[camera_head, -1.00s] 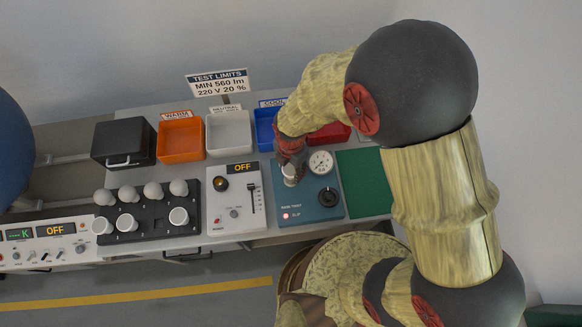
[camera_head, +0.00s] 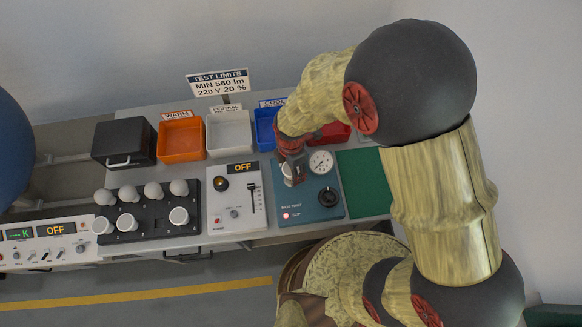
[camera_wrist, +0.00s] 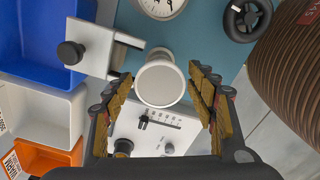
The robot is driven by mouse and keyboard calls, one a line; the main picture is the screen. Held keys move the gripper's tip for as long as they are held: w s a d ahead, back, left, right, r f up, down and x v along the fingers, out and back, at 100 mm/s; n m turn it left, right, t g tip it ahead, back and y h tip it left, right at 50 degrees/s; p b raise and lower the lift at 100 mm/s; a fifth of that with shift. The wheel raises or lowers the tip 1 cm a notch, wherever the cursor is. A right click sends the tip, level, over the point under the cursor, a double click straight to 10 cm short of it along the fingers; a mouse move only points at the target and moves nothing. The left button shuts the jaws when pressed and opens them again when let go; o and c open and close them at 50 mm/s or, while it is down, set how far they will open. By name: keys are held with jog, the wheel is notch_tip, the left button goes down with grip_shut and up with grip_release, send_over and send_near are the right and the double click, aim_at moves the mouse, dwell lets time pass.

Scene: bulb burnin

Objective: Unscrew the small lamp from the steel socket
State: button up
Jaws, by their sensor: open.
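The small lamp (camera_wrist: 160,84) shows in the wrist view as a round, pale grey face with a white rim, on the teal test panel (camera_wrist: 207,40). My gripper (camera_wrist: 161,76) is open, with one finger on each side of the lamp and a visible gap to each. In the head view my gripper (camera_head: 292,170) is low over the left part of the teal panel (camera_head: 318,205) and hides most of the lamp. The steel socket under the lamp is hidden, so I cannot see the thread.
A silver block with a black knob (camera_wrist: 70,53) stands close to the left finger. A dial gauge (camera_head: 321,161) and a black knob (camera_head: 328,197) sit on the panel. A black rack (camera_head: 150,225) holds several lamps. Coloured bins, including an orange one (camera_head: 181,155), stand behind.

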jog(key=m, duration=0.9)
jog(key=shift+m, duration=0.4)
jog(key=m, duration=0.9)
jog(key=shift+p, duration=0.3)
jog(key=shift+c, duration=0.4)
